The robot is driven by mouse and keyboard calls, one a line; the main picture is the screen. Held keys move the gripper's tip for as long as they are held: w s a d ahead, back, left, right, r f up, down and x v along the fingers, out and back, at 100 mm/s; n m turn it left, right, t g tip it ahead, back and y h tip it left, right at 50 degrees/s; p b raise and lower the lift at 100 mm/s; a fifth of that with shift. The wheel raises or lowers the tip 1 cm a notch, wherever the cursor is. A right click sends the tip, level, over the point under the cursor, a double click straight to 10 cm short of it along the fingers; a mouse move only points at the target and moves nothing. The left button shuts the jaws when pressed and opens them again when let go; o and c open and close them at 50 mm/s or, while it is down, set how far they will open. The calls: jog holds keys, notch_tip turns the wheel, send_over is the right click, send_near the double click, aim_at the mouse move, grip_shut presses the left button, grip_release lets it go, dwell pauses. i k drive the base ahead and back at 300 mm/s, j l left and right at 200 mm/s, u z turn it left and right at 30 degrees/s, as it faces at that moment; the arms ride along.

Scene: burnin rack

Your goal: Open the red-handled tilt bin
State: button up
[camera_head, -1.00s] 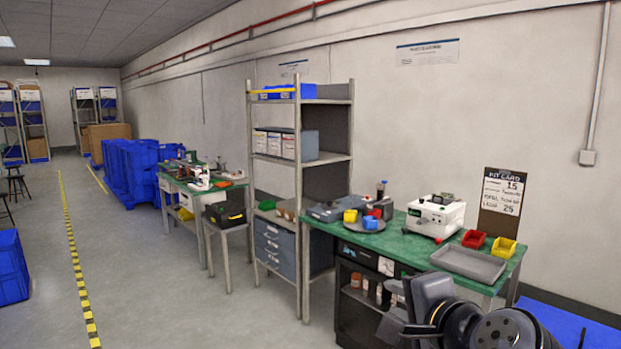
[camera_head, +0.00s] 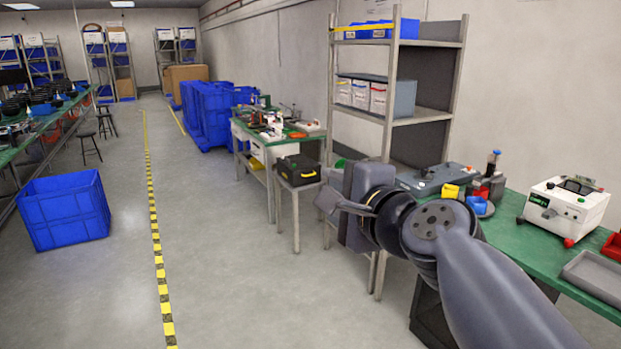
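I cannot make out a red-handled tilt bin in this view. My gripper (camera_head: 332,203) is raised in front of the grey metal shelf rack (camera_head: 388,105), pointing left. It is seen from behind and the side, and its finger gap does not show clearly. My gripper and arm hide the lower part of the rack. No thing is seen held in it.
A green-topped bench (camera_head: 540,236) at right bears a white device (camera_head: 563,208) and a grey tray (camera_head: 597,275). A black case (camera_head: 298,170) sits on a small stand left of the rack. A blue crate (camera_head: 63,212) stands on the floor at left. The middle floor is open.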

aim_at(375, 107)
jog(key=i, duration=1.9)
jog(key=i+j+z, duration=0.2)
jog(key=i+z, duration=0.25)
jog(key=i, duration=0.25)
jog(key=i+j+z, duration=0.5)
jog(key=i, duration=0.2)
jog(key=i+j+z, duration=0.45)
jog(key=i+j, duration=0.15)
jog(key=j, duration=0.1)
